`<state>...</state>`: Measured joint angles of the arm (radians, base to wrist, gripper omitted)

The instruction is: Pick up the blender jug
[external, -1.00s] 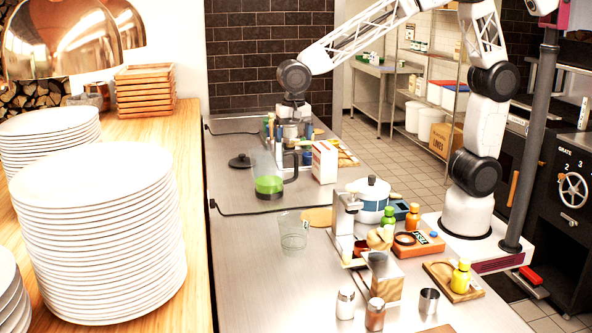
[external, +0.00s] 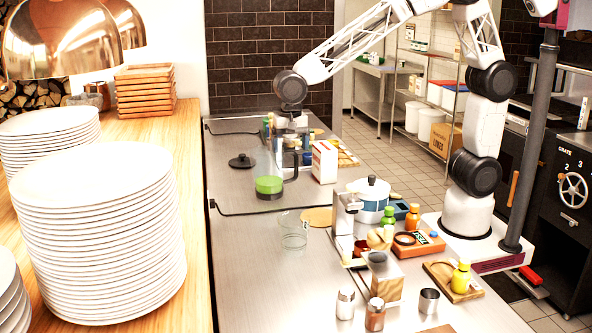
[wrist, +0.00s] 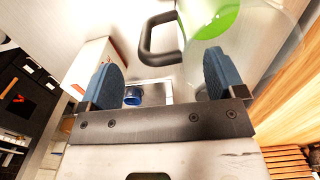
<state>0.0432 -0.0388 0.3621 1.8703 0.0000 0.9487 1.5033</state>
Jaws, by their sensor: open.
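The blender jug (external: 268,178) is a clear jug with green contents and a dark handle. It stands upright on the steel counter in the external view. In the wrist view the jug (wrist: 228,55) is at the upper right, with its dark handle (wrist: 147,40) at the top centre. My gripper (wrist: 160,80) is open, its two blue-padded fingers spread apart with the handle ahead of them and the right finger overlapping the jug in the picture.
A white carton (external: 324,161) stands just right of the jug. A dark lid (external: 241,161) lies to its left. Stacked plates (external: 98,235) fill the wooden counter at left.

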